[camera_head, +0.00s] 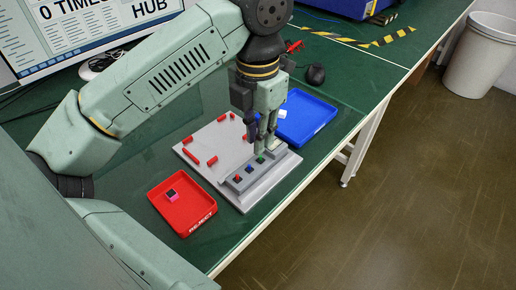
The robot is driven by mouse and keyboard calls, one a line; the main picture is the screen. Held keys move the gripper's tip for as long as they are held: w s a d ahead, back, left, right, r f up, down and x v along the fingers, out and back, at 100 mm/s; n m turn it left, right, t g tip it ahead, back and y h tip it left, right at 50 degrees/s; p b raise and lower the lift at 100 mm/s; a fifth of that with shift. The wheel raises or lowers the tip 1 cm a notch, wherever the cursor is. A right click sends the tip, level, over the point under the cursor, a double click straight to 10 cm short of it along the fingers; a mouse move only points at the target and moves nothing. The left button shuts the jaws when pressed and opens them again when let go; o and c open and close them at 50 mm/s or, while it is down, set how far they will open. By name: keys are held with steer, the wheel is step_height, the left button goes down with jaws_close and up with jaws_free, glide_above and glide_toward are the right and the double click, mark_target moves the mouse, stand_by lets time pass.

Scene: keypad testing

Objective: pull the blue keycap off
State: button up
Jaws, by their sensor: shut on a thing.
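The blue keycap (249,169) sits on a raised grey strip (227,186), between a red keycap (238,178) and a green one (260,160). My gripper (264,148) points down over the far part of the strip, close to the green keycap and to the right of the blue one. Its fingers are close together on a small thing that I cannot make out. The blue keycap shows apart from the fingers.
The strip is on a light board (214,142) with several red pegs. A red tray (205,212) marked REJECT holds a pink and black piece (172,195). A blue tray (318,116) holds a white piece (282,113). A black mouse (316,74) lies behind.

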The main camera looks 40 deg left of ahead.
step_height(320, 180, up, 5)
steer(key=shift+r, duration=0.15)
step_height(320, 180, up, 5)
steer(key=p, duration=0.3)
stand_by(0.3)
